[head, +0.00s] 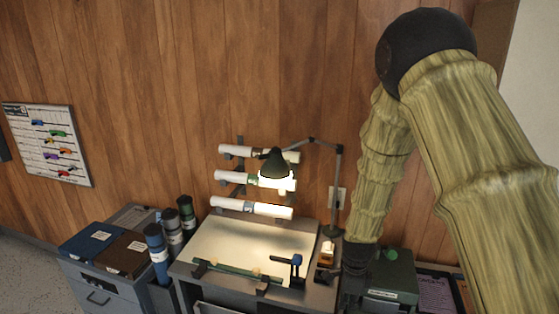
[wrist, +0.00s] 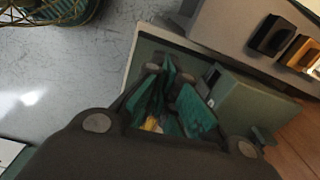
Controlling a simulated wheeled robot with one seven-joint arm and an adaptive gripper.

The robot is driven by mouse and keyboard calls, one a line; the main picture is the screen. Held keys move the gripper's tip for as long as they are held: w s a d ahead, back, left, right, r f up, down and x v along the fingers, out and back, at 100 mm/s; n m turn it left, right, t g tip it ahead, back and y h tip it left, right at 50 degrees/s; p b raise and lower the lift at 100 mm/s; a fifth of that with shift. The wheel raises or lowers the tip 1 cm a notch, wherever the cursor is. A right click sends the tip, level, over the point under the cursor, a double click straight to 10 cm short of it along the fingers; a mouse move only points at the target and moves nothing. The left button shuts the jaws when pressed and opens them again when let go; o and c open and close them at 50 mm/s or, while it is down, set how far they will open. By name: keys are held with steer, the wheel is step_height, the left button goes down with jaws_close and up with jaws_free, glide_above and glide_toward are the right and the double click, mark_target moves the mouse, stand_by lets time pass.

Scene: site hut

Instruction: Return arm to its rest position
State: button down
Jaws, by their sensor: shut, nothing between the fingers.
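My arm, in a ribbed yellow-green sleeve, bends at a dark joint at the upper right of the head view and reaches down. The dark wrist end (head: 355,272) is low, between the lit desk and a green box (head: 392,278); the fingertips cannot be made out there. In the wrist view my gripper (wrist: 170,84) shows its teal finger pads close together, shut with nothing held. The green box (wrist: 252,112) is just right of the fingers there. A small yellow thing shows behind the fingers, too hidden to name.
A lit drafting desk (head: 230,246) with a black lamp (head: 275,163) stands left of my wrist. Wall-mounted paper rolls (head: 250,208) are behind it. Dark tubes (head: 157,255) and a grey cabinet (head: 95,296) are further left. Open floor (wrist: 75,75) shows in the wrist view.

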steer(key=s+d+f+n+b, duration=0.25)
steer(key=s+f+n, duration=0.25)
steer(key=s+f, duration=0.45)
steer(key=s+d+f+n+b, duration=0.1)
steer(key=s+f+n+b, duration=0.2)
steer(key=s+f+n, duration=0.7)
steer(key=s+f+n+b, duration=0.4)
steer(key=s+f, duration=0.7)
steer(key=s, duration=0.3)
steer(key=shift+s+a+n, duration=0.15)
steer(key=shift+a+n, duration=0.1)
steer(key=shift+n, duration=0.25)
